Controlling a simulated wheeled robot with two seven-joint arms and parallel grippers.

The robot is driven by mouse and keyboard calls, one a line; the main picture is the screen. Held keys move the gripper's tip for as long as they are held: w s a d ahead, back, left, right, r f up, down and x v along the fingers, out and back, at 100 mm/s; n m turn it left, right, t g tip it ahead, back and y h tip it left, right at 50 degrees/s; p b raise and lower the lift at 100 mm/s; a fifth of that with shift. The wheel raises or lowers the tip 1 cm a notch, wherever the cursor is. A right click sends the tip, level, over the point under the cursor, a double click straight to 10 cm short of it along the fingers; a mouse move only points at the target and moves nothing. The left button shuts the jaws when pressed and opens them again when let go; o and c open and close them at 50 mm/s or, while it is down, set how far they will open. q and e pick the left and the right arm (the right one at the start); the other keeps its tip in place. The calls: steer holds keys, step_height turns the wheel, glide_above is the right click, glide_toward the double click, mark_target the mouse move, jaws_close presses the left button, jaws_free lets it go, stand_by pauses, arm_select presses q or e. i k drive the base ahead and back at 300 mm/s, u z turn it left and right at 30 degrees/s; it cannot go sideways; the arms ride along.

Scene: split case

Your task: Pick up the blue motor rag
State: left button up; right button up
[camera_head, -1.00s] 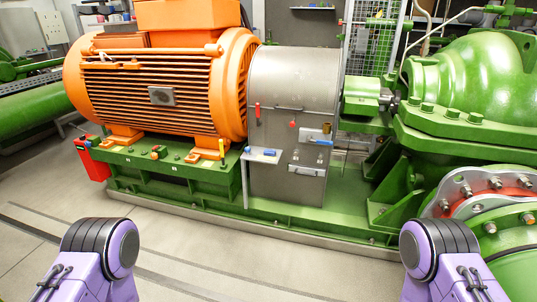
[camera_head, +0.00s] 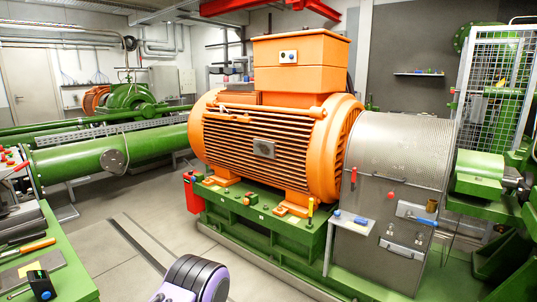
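No clear blue rag shows. Small blue items (camera_head: 361,221) lie on a little pale shelf (camera_head: 350,226) at the front of the grey metal cover, right of the orange motor (camera_head: 265,145); they are too small to tell what they are. A blue-ended piece (camera_head: 421,220) sits on another ledge to their right. A purple and black part of one of my arms shows at the bottom edge, left of centre. Neither of my grippers is in view.
A green-topped bench (camera_head: 62,277) with an orange-handled tool (camera_head: 36,247) and a black device (camera_head: 40,285) stands at the lower left. Bare floor (camera_head: 120,245) lies between bench and motor base. A red box (camera_head: 192,191) is at the base's left end. A green pipe (camera_head: 120,148) runs behind.

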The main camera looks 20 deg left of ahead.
mark_target(360, 220)
steer(key=u, duration=0.25)
steer(key=i, duration=1.05)
steer(key=u, duration=0.3)
steer(key=i, duration=1.35)
